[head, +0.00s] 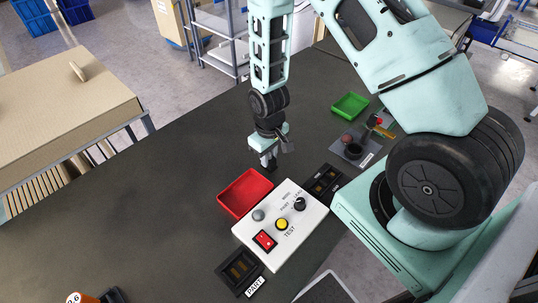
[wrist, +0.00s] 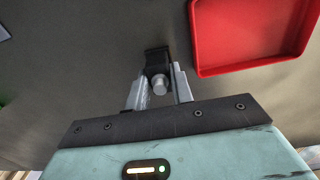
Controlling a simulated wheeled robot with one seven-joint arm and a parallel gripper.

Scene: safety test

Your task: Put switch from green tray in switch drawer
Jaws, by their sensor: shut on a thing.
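My gripper (head: 269,163) is shut and hangs over the dark table, just beyond the red tray. In the wrist view its fingers (wrist: 160,88) grip a small black switch with a silver round part (wrist: 159,84). The switch's black body shows beyond the fingertips. The green tray (head: 350,105) lies farther back to the right and looks empty. A black compartment unit (head: 322,182) sits behind the white test box, and another one labelled PART (head: 240,268) sits in front of it. I cannot read which one is the switch drawer.
The red tray (head: 260,178) lies beside the white test box (head: 306,222), which has a yellow button, a red rocker and knobs. It also shows in the wrist view (wrist: 245,69). A grey unit (head: 358,158) stands right.

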